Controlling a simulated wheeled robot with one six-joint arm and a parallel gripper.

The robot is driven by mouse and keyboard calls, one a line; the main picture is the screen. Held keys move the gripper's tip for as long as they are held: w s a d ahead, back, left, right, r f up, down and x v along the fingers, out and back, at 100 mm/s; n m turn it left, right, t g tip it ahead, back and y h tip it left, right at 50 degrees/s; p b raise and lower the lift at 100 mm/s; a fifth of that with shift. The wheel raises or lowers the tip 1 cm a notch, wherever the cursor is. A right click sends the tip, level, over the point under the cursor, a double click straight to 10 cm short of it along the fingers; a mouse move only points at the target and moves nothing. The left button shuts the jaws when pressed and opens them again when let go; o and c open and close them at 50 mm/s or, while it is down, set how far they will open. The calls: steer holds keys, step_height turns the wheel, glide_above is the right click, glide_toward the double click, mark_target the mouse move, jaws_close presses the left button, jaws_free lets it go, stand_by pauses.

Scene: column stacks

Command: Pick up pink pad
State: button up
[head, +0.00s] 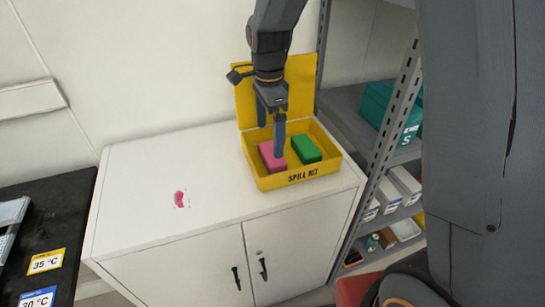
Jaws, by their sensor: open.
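The pink pad (267,155) lies in the left part of the open yellow spill kit box (295,179), which stands on the white cabinet. A green pad (306,149) lies to its right in the same box. My gripper (279,154) points down into the box, with a finger in front of the pink pad's right side. It is open. The finger hides part of the pink pad, and I cannot tell whether it touches the pad.
The box's raised yellow lid (300,80) stands behind my gripper. A grey shelf rack (387,140) is close on the right. A black surface (50,215) is at far left.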

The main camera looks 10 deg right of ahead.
mark_target(272, 153)
steer(key=shift+s+d+f+p, duration=0.15)
steer(key=shift+f+p, duration=0.45)
steer(key=shift+f, duration=1.1)
steer(key=shift+d+f+p, duration=0.15)
steer(key=shift+f+p, duration=0.4)
steer(key=shift+f, duration=1.1)
steer(key=shift+c, duration=0.4)
steer(key=c, duration=0.8)
